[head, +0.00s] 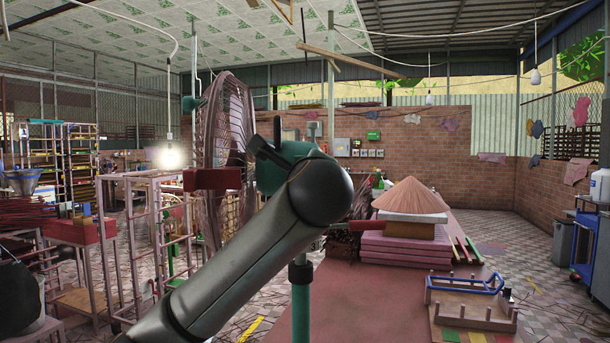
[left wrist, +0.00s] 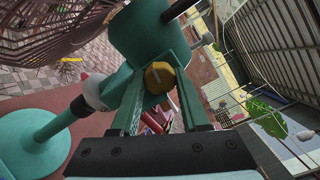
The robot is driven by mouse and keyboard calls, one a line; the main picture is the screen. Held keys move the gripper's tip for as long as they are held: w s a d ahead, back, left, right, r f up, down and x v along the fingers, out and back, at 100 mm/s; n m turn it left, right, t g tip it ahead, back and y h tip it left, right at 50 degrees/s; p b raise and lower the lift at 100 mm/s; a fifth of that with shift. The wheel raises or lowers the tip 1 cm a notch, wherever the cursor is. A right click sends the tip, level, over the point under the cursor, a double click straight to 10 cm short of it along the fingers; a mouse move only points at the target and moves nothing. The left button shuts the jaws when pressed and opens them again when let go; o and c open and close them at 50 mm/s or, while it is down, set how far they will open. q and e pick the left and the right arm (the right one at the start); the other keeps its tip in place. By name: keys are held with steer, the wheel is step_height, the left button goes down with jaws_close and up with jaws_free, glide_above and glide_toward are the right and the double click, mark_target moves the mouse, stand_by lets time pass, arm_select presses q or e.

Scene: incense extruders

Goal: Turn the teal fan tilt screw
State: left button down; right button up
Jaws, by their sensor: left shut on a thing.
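The teal fan shows in the head view with its round wire cage (head: 230,125) seen nearly edge-on, partly behind my arm. Its teal motor housing (head: 290,152) and stand pole (head: 300,300) also show. In the left wrist view, the housing (left wrist: 138,32) is at the top and the round teal base (left wrist: 28,142) at the left. The tilt screw, a yellow-brown round knob (left wrist: 158,78), sits below the housing. My left gripper (left wrist: 162,82) has its two fingers on either side of the knob, shut on it. In the head view my arm hides the fingers. My right gripper is not in view.
A red-brown table (head: 365,305) on the right bears a conical hat (head: 411,194) on stacked pink blocks (head: 405,247) and a wooden frame (head: 472,300). Metal racks (head: 155,220) stand left of the fan.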

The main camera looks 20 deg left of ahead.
arm_select(q)
steer(key=shift+n, duration=1.7)
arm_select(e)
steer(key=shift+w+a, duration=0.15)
arm_select(q)
steer(key=shift+c, duration=2)
jaws_free()
steer(key=b+v, duration=0.2)
steer(key=v, duration=1)
steer(key=shift+s+b, duration=0.25)
steer(key=shift+b, duration=0.15)
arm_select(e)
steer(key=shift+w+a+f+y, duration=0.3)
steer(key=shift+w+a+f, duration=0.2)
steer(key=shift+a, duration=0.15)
